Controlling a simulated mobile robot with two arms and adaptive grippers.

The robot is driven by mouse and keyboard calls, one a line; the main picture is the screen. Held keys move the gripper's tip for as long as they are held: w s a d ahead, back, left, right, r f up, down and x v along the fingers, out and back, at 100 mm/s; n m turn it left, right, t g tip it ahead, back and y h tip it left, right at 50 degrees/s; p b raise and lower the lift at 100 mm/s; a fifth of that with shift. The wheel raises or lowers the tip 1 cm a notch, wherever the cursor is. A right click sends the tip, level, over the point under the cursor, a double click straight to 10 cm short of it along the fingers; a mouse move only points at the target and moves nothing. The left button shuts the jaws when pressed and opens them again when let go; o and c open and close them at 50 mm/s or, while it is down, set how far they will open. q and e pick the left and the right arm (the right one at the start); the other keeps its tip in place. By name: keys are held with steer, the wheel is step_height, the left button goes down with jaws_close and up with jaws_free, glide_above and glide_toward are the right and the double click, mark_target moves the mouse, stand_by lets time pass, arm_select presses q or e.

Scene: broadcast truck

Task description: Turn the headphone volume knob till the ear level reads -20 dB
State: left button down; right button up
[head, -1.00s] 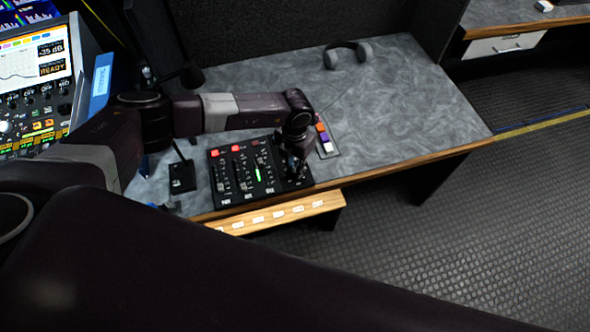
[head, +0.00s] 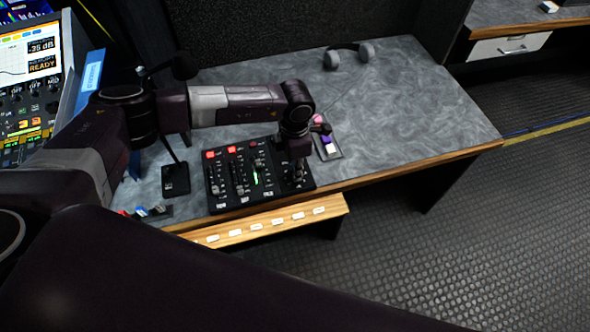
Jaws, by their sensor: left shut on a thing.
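My left gripper (head: 298,172) points down at the right end of the black mixer panel (head: 230,204). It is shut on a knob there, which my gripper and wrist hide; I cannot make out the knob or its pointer. The panel has several faders, red lit buttons and a green lit bar. The screen (head: 42,58) at the far left reads -35 dB with READY below it. My right gripper is not in view.
Headphones (head: 348,54) lie at the back of the grey desk (head: 410,110). A microphone on a stand (head: 176,180) is left of the panel. A wooden ledge (head: 285,221) runs in front.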

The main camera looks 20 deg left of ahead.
arm_select(q)
steer(key=shift+w+r, duration=0.1)
stand_by(0.3)
steer(key=c, duration=1.8)
jaws_free()
step_height(320, 180, up, 12)
